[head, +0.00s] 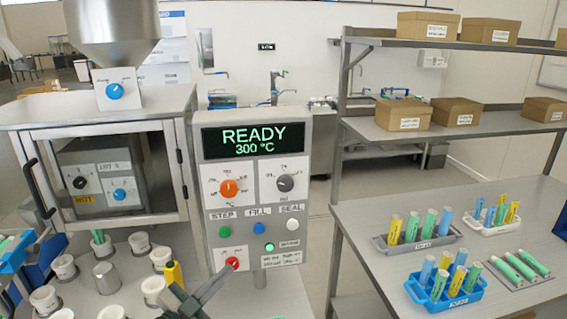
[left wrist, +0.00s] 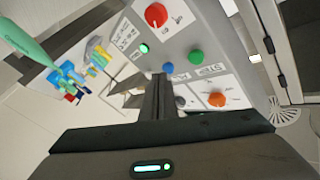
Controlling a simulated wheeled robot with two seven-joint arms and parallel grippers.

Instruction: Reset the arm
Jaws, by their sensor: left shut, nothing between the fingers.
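My left gripper (head: 222,273) comes in low in the head view, in front of the lower part of a grey control panel (head: 211,182). Its dark fingers are together with nothing between them. In the left wrist view the shut fingers (left wrist: 160,82) point toward the panel face, which shows a red knob (left wrist: 156,15), an orange knob (left wrist: 217,99) and green and blue buttons. I cannot tell the exact gap between fingertips and panel. The display (head: 253,139) reads READY 300 °C, and a small green light (head: 269,247) is lit. My right gripper does not show.
White cups (head: 139,243) and a yellow tube (head: 173,273) stand near the left gripper. A metal oven cabinet (head: 100,170) is behind them. On the right table, a blue rack (head: 445,294), a grey rack (head: 417,243) and a white rack (head: 490,222) hold tubes. Boxes (head: 403,114) sit on shelves.

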